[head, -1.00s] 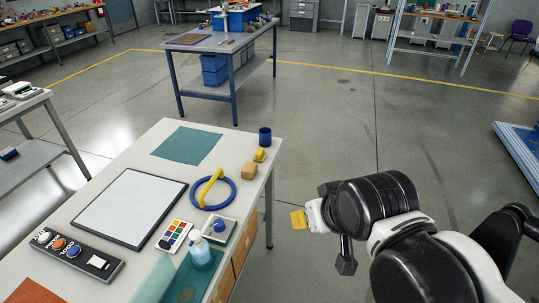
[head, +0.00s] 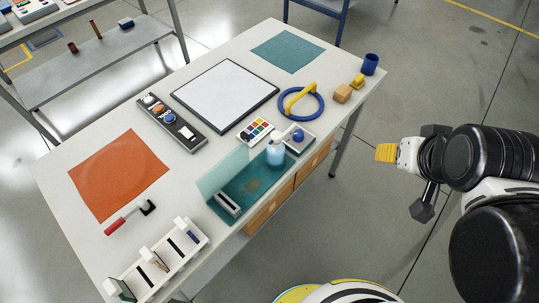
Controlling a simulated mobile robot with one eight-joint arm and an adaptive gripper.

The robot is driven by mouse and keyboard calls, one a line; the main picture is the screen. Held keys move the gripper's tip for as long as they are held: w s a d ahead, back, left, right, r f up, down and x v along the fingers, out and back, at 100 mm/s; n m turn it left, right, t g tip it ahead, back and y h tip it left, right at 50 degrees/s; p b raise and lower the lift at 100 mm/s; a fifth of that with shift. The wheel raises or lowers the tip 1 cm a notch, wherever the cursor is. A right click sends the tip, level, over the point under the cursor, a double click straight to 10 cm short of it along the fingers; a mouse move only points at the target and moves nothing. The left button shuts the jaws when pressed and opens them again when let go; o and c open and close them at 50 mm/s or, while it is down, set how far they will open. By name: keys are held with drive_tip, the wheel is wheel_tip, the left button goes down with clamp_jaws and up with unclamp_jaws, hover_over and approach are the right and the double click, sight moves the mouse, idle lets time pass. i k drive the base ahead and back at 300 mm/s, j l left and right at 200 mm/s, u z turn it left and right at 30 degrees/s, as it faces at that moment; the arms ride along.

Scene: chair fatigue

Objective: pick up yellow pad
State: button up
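No flat yellow pad is plain to me. A small yellow block-like object (head: 357,81) stands at the table's right edge, between a wooden block and a blue cup. A yellow curved bar (head: 297,98) lies across a blue ring (head: 321,110) to its left. I cannot tell which of these is the pad. My gripper (head: 385,153) points left, off the table's right side and apart from everything on it. Its end is yellow and ribbed, seemingly its own fingers. Whether they are open or shut is too small to see.

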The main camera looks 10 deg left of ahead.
sight(359, 82)
drive_tip(key=i+l, duration=0.1)
drive_tip(key=i, duration=0.5)
drive_tip(key=i+l+u, duration=0.1)
drive_tip(key=i, duration=0.55)
